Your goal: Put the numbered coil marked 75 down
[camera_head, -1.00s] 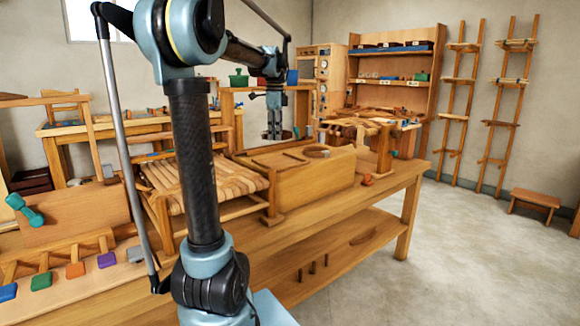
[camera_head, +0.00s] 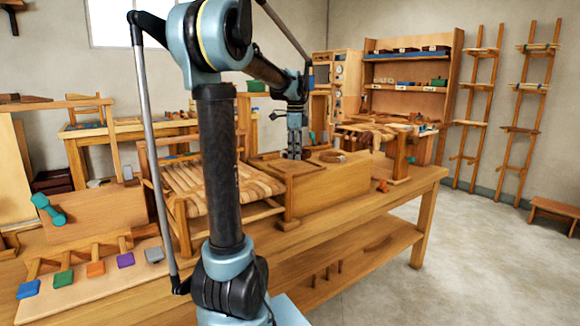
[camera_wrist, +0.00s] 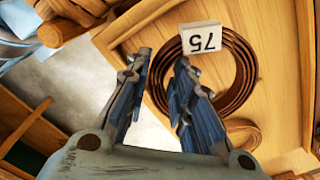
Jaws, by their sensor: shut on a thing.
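The numbered coil (camera_wrist: 247,66) is a brown ring of several turns with a white tag (camera_wrist: 201,39) that reads 75, upside down in the wrist view. My gripper (camera_wrist: 163,66) is shut on the coil's left side, which passes between the two fingers. The coil lies flat just over or on a pale wooden surface; I cannot tell whether it touches. In the head view my gripper (camera_head: 293,152) points down at the wooden box top on the bench, and the held coil is hard to make out there.
A second brown coil (camera_wrist: 243,132) lies close by on the wood. The wooden box (camera_head: 330,188) stands on the workbench (camera_head: 330,226). A woven seat frame (camera_head: 208,187) is to the left of my gripper, and a wooden rack (camera_head: 400,160) to the right.

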